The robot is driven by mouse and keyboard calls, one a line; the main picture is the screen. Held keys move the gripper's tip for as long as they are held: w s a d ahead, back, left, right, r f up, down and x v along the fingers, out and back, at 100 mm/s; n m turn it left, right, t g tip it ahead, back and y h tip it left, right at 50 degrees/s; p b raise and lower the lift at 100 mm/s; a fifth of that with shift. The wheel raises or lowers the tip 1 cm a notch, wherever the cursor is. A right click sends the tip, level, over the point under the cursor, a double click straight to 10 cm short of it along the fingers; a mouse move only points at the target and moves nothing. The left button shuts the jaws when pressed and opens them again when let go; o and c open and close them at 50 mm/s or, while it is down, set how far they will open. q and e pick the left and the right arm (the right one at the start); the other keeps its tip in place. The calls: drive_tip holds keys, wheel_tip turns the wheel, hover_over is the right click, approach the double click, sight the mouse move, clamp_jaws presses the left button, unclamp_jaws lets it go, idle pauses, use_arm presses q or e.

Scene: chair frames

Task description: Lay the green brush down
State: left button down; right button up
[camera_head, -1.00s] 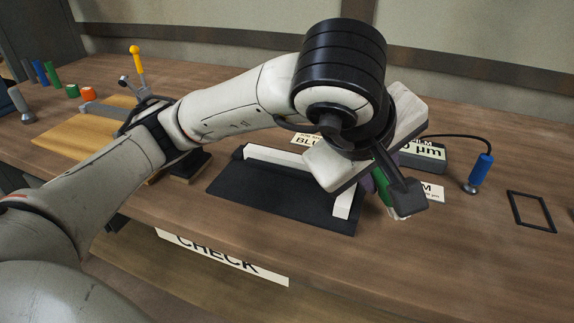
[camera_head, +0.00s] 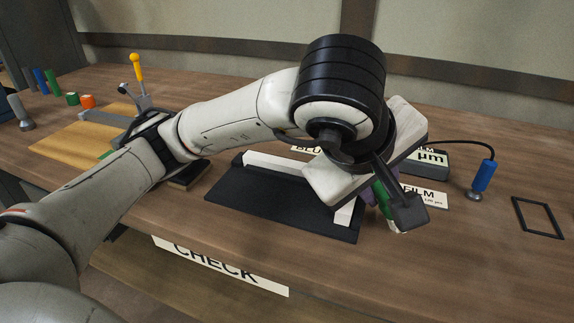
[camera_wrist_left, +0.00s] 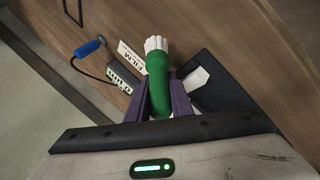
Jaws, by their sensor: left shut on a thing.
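The green brush (camera_wrist_left: 158,80) has a green handle and a pale bristle end. In the left wrist view it stands between the two purple fingers of my left gripper (camera_wrist_left: 160,103), which is shut on it. My right gripper is not in view.
White bars (camera_head: 290,163) edge the black mat. A gauge box (camera_head: 428,170) is cabled to a blue probe (camera_head: 482,177), with a FILM card (camera_head: 425,195) in front. A black frame (camera_head: 537,216) lies at right. Bare wood lies between the probe and the front edge.

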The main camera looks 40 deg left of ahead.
use_arm(q)
drive_tip(key=shift+f+b, duration=0.6)
drive_tip(key=shift+f, duration=0.05)
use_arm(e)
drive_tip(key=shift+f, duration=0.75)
use_arm(q)
drive_tip(key=c, duration=1.5)
unclamp_jaws()
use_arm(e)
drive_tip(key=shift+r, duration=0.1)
use_arm(q)
drive_tip(key=shift+s+r, duration=0.2)
drive_tip(key=shift+r, duration=0.15)
drive_tip(key=shift+p+v, duration=0.9)
drive_tip(key=shift+v, duration=3.9)
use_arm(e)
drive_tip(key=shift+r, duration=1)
